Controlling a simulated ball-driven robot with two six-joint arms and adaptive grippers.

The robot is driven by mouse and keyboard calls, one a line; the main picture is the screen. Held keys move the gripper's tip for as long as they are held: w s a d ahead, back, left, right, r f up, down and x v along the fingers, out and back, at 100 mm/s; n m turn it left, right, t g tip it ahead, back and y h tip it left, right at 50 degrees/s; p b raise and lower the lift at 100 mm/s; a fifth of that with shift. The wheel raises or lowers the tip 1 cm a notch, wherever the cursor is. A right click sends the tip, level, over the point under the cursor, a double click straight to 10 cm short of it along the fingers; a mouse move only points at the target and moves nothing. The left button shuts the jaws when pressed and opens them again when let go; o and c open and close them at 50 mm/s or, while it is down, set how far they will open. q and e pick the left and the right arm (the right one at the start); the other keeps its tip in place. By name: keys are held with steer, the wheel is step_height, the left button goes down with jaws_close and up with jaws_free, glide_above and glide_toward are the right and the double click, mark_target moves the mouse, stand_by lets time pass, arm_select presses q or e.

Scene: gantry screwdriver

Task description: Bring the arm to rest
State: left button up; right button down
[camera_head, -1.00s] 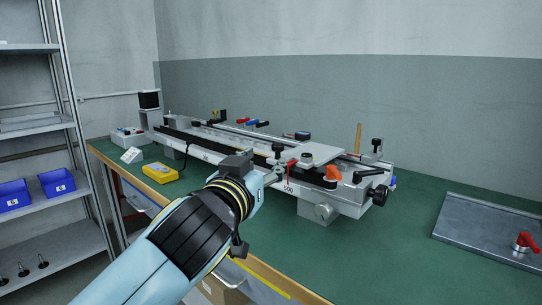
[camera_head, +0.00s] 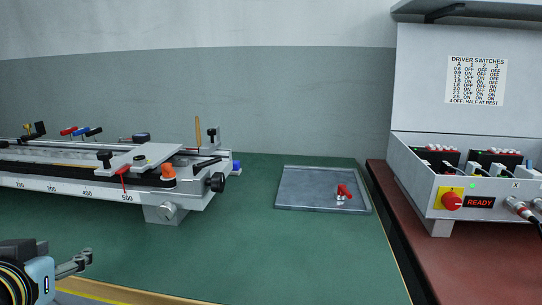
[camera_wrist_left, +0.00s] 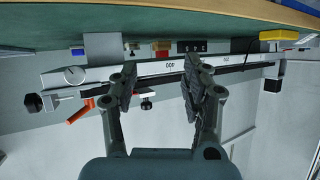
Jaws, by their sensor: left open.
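My left gripper (camera_head: 78,263) shows at the lower left corner of the head view, in front of the bench's front edge and the gantry rail. In the left wrist view my left gripper (camera_wrist_left: 158,88) has its two dark fingers spread apart with nothing between them. That view is upside down. The gantry rail (camera_head: 105,192), with a numbered scale, lies along the green bench (camera_head: 270,245). It also shows behind the fingers in the left wrist view (camera_wrist_left: 160,69), apart from them as far as I can tell. My right gripper is not in view.
At the right, a control box (camera_head: 420,195) with a red knob and a READY display stands on a red-brown surface (camera_head: 455,270). The green top between rail and plate is clear.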

arm_select(q)
steer(key=s+d+f+m+g+h, duration=0.25)
steer(key=s+f+g, duration=0.25)
steer(key=s, duration=0.5)
steer(key=s+d+f+m+g+h, duration=0.2)
steer(key=s+d+f+g, duration=0.15)
steer(key=s+f, duration=0.4)
steer(key=s+a+f+g+p, duration=0.1)
steer(key=s+a+f, duration=0.1)
steer(key=f, duration=0.9)
steer(key=s+a+f+g, duration=0.1)
steer(key=s+f, duration=0.2)
steer(key=f, duration=0.9)
steer(key=s+a+f+p, duration=0.1)
steer(key=s+f, duration=1.2)
steer(key=s, duration=0.5)
steer(key=shift+f+n+g, duration=0.3)
steer(key=shift+n+g, duration=0.05)
steer(key=shift+g, duration=0.1)
steer(key=shift+y, duration=0.25)
